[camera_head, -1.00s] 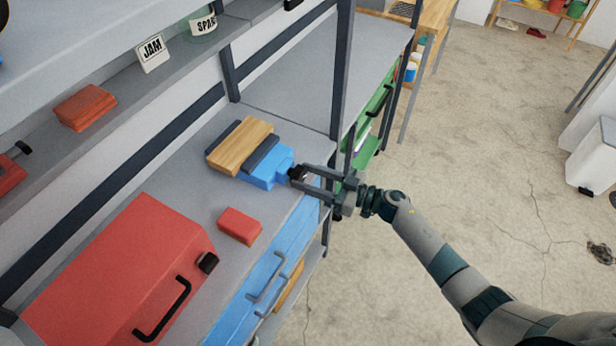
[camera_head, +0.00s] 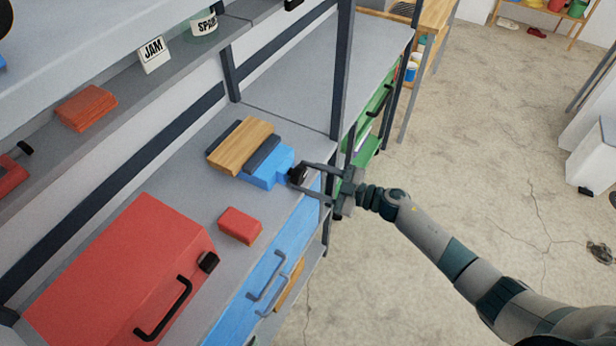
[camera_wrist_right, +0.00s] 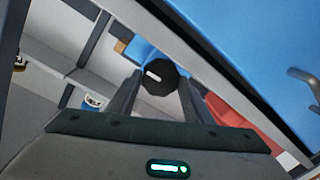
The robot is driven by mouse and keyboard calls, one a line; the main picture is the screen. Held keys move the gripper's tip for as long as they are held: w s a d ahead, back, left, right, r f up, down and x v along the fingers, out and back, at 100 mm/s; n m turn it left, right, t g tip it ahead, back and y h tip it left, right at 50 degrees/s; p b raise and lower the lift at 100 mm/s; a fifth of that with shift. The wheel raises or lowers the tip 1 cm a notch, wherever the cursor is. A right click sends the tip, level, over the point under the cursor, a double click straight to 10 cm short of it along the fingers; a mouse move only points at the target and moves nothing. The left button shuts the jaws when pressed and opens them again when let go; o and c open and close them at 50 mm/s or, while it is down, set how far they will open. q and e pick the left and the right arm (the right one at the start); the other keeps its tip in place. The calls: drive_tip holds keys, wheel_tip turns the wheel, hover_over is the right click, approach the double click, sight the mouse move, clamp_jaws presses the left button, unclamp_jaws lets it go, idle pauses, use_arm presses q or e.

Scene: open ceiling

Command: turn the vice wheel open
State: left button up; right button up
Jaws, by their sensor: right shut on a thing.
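The blue vice (camera_head: 268,172) stands on the grey bench, with a wooden block (camera_head: 241,145) between its dark jaws. Its black wheel (camera_head: 298,175) faces my right arm at the bench's front edge. My right gripper (camera_head: 303,176) is shut on the wheel, one finger on each side of it. In the right wrist view, the black wheel (camera_wrist_right: 160,78) with a white mark sits between the fingertips of my right gripper (camera_wrist_right: 157,85). The blue vice body is mostly hidden behind the wheel there. My left gripper is not in view.
A red toolbox (camera_head: 115,265) with a black handle and a small red block (camera_head: 240,225) stand left of the vice. A blue drawer (camera_head: 270,275) with a handle is below the bench. A dark shelf post (camera_head: 342,70) rises close behind my gripper.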

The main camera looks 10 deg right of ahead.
idle(0.3)
drive_tip(key=o, duration=1)
drive_tip(key=shift+o, duration=0.2)
drive_tip(key=b+v, duration=0.5)
drive_tip(key=v, duration=1.2)
drive_tip(key=shift+s+d+r+b, duration=0.15)
drive_tip(key=shift+s+b, duration=0.05)
drive_tip(key=shift+b, duration=0.1)
